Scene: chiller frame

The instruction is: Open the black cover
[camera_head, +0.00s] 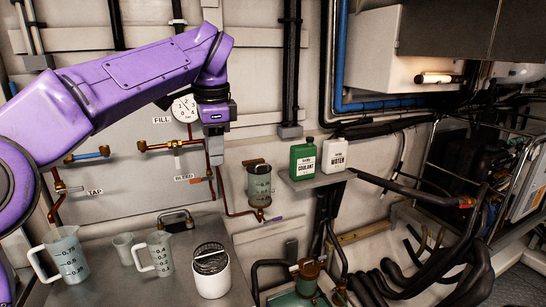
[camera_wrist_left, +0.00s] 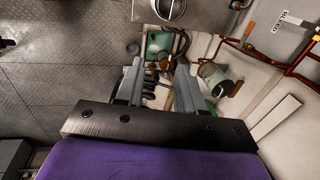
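A black cover (camera_head: 254,162) sits on top of a clear, greenish wall-mounted canister (camera_head: 260,186) in the middle of the head view; it looks closed. In the left wrist view a similar canister (camera_wrist_left: 208,70) with a dark end (camera_wrist_left: 222,88) lies just right of the fingers. My left gripper (camera_head: 216,158) points down in front of the wall panel, left of the canister and apart from it. In the left wrist view its two fingers (camera_wrist_left: 158,85) stand apart with nothing between them. My right gripper is not in view.
A green coolant bottle (camera_head: 304,160) and a white water bottle (camera_head: 334,156) stand on a small shelf (camera_head: 320,180) to the right. A white pot with a dark top (camera_head: 211,272) and measuring jugs (camera_head: 68,258) stand on the bench below. Copper pipes (camera_head: 170,145) cross the panel.

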